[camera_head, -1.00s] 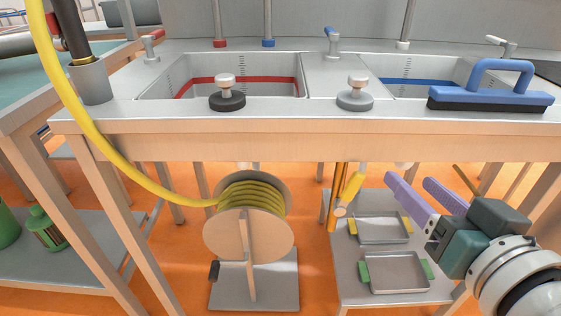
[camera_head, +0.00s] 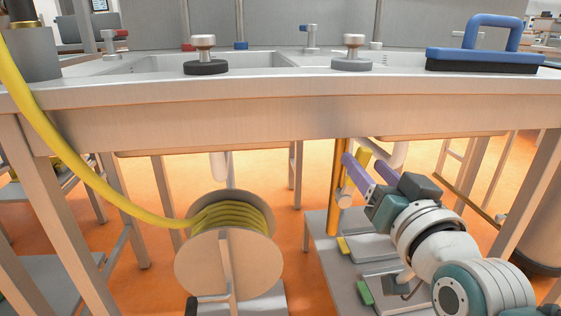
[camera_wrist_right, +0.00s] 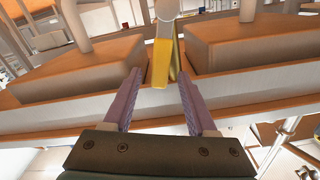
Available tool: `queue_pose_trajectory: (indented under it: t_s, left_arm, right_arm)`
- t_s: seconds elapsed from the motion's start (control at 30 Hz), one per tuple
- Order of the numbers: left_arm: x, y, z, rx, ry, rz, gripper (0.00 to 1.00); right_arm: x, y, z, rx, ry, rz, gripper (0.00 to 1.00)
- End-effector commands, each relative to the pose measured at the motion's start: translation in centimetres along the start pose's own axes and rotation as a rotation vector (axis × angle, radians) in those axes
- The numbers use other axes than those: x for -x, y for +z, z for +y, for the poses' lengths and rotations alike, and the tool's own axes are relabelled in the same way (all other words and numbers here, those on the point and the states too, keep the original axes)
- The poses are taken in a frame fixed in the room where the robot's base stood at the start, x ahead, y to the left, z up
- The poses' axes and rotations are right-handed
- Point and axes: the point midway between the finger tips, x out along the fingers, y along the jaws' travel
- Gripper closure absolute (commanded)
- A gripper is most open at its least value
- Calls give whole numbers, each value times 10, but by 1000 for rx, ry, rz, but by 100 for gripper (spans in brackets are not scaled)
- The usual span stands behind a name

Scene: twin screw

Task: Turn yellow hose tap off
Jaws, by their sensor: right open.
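The yellow tap handle (camera_head: 364,158) is under the sink bench, beside an upright orange-yellow pipe (camera_head: 338,188). In the right wrist view the yellow handle (camera_wrist_right: 161,62) hangs from a pale round fitting (camera_wrist_right: 167,9). My right gripper (camera_head: 361,162) has purple fingers and is open at the handle. In the right wrist view the handle's lower end lies between the open fingertips (camera_wrist_right: 160,76), with a gap on each side. How deep it sits between them is hard to tell. My left gripper is not in view.
The bench front (camera_head: 290,118) runs above my right gripper. A hose reel (camera_head: 228,265) with yellow hose (camera_head: 90,185) stands to the left. A low shelf (camera_head: 325,265) with trays is below.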

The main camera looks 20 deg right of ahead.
Motion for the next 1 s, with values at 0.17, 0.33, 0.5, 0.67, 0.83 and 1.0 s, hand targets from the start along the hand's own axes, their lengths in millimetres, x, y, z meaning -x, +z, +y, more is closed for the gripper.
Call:
queue_pose_trajectory:
  t_s: [0.17,0.33,0.5,0.67,0.83,1.0]
  left_arm:
    - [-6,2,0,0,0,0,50]
    - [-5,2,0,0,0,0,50]
    - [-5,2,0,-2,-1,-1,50]
    - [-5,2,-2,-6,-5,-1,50]
    - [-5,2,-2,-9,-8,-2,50]
    - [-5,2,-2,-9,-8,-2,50]
  right_arm:
    - [-15,0,0,1,0,0,43]
    - [-16,0,0,1,0,-1,43]
    - [-16,0,0,1,0,-1,49]
    - [-16,0,0,1,0,-1,67]
    - [-16,0,0,1,0,-1,86]
    - [-16,0,0,1,0,-1,100]
